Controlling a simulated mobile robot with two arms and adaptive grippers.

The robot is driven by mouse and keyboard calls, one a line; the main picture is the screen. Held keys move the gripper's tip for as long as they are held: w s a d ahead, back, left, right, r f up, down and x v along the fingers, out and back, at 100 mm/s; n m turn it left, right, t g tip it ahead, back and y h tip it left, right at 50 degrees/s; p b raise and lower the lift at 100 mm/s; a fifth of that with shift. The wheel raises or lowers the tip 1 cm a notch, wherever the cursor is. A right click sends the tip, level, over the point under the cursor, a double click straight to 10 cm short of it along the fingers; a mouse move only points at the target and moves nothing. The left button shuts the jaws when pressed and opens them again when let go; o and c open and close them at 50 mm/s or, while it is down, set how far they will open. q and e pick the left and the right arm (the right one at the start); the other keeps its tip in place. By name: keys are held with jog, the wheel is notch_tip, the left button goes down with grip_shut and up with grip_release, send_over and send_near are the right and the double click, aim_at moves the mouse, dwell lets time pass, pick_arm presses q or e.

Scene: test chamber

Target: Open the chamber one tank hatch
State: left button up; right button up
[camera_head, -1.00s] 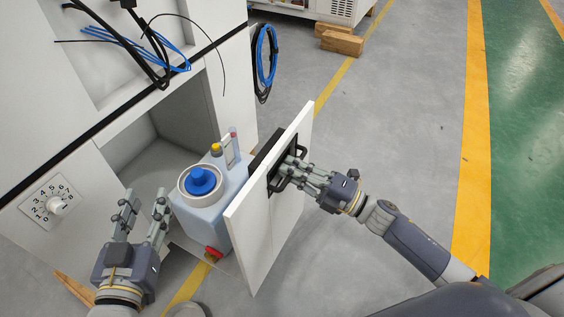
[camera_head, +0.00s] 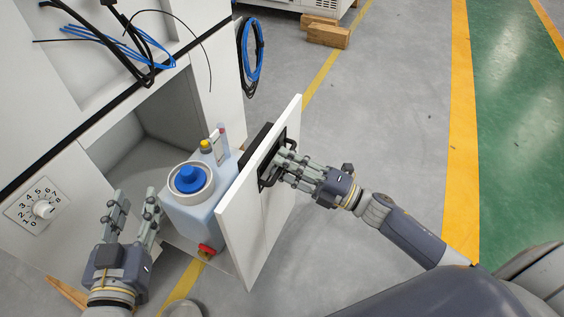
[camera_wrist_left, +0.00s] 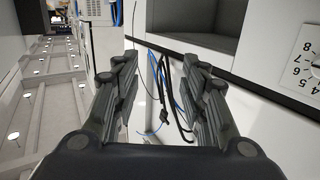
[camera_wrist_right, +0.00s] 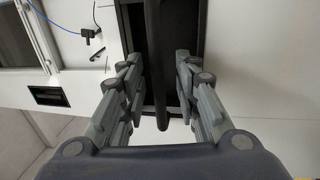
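A white hatch panel (camera_head: 262,215) stands swung or pulled out from the white cabinet's open compartment (camera_head: 135,150); I cannot tell which. A black handle (camera_head: 268,172) is on its outer face. A light blue tank (camera_head: 200,222) with a blue cap (camera_head: 188,179) stands directly behind the panel. My right gripper (camera_head: 285,168) is at the handle. In the right wrist view the handle bar (camera_wrist_right: 156,60) passes between its fingers, with gaps on both sides. My left gripper (camera_head: 133,205) is open and empty, in front of the cabinet, left of the tank.
A numbered dial (camera_head: 43,209) is on the cabinet front at left. Black and blue cables (camera_head: 130,50) hang above the compartment. A coiled blue cable (camera_head: 250,55) hangs on the cabinet side. Wooden blocks (camera_head: 322,33) lie farther back. Floor to the right is clear.

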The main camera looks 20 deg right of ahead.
jog(key=v, duration=1.1)
jog(key=shift+w, duration=0.15)
